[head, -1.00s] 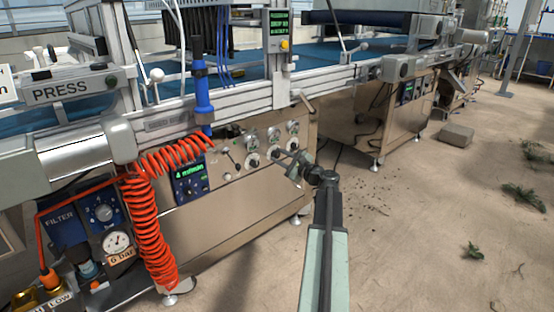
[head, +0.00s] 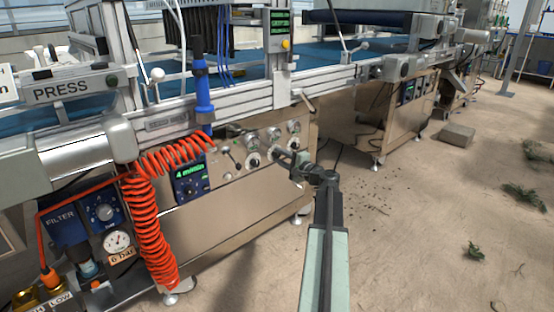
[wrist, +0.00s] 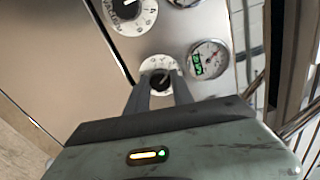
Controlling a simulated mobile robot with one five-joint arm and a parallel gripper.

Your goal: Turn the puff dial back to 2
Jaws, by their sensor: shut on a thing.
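A small dial (wrist: 160,78) with a dark knob and a pale scale ring sits on the metal panel in the wrist view. My gripper's two fingers (wrist: 161,92) reach up to the knob, one on each side, and are shut on it. The numbers on its ring are too small and partly covered to read. No puff label is legible. In the head view my gripper (head: 283,155) is at the right part of the beige machine's control panel (head: 225,166), and it hides the knob there.
A larger dial marked VACUUM (wrist: 125,10) is at the upper left of the gripped dial. A round gauge (wrist: 208,58) with a green patch is close at its right. Red coiled hose (head: 150,215) hangs left of the panel. Open floor (head: 410,220) lies to the right.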

